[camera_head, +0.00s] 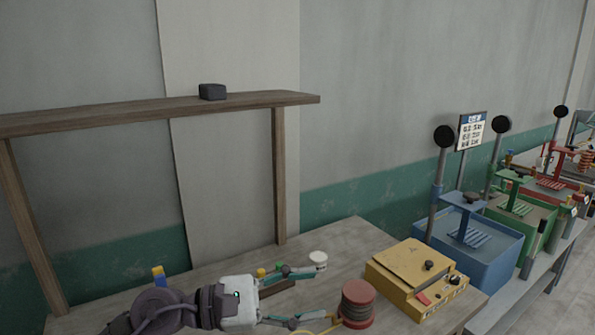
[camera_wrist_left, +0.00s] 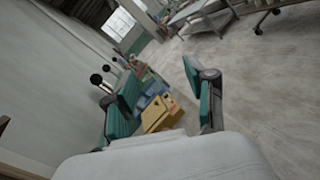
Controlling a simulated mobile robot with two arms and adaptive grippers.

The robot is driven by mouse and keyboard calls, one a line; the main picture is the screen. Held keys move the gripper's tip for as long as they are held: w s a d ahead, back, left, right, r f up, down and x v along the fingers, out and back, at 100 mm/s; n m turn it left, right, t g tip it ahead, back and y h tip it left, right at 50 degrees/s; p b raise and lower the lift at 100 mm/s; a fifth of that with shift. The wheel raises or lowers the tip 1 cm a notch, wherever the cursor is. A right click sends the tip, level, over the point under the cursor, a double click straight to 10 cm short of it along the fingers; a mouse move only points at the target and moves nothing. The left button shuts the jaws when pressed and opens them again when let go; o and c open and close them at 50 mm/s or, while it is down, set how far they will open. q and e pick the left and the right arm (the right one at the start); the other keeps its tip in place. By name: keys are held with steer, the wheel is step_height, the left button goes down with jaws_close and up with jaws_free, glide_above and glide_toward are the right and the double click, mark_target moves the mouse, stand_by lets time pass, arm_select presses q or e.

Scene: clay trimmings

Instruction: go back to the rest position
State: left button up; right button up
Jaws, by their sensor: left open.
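My left gripper (camera_head: 318,293) is open, with its two green-padded fingers spread apart over the wooden table in the head view. Nothing shows between the fingers. In the left wrist view the open fingers (camera_wrist_left: 160,85) frame the yellow box and blue bin at a distance. My right gripper is in neither view.
A wooden table (camera_head: 345,240) carries a red-ended spool (camera_head: 357,303) near the lower fingertip, a yellow box (camera_head: 400,262) and a small white round item (camera_head: 318,257) by the upper fingertip. A wooden shelf frame (camera_head: 150,107) stands behind. Blue (camera_head: 485,262) and green bins stand right.

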arm_select(q)
steer(key=w+a+n+t+y, duration=0.2)
steer(key=a+n+t+y, duration=0.55)
steer(key=n, duration=0.85)
steer(key=w+a+n+t+y, duration=0.2)
steer(key=a+n+t, duration=0.2)
steer(key=n+t, duration=0.9)
steer(key=s+a+f+n+g+y, duration=0.2)
steer(key=a+f+n+g+y, duration=0.2)
steer(key=f+n, duration=0.45)
steer(key=s+a+f+n+g+y, duration=0.2)
steer(key=a+f+n+g+y, duration=0.25)
steer(key=f+n, duration=0.4)
steer(key=s+a+f+n+g, duration=0.1)
steer(key=s+f+n+g, duration=0.45)
steer(key=s+f, duration=0.4)
steer(key=s+a+f+n+g, duration=0.1)
steer(key=s+f+n+g, duration=0.4)
steer(key=s, duration=0.7)
step_height(320, 180, down, 35)
steer(key=s+m+g+b, duration=0.1)
steer(key=s+g+b, duration=0.2)
steer(key=b, duration=0.3)
steer(key=s+a+f+b, duration=0.2)
steer(key=s+f+b, duration=0.2)
steer(key=s+f, duration=1.1)
step_height(320, 180, down, 4)
steer(key=shift+s+a+r+g, duration=0.15)
steer(key=shift+s+a+g, duration=0.15)
steer(key=shift+g, duration=0.15)
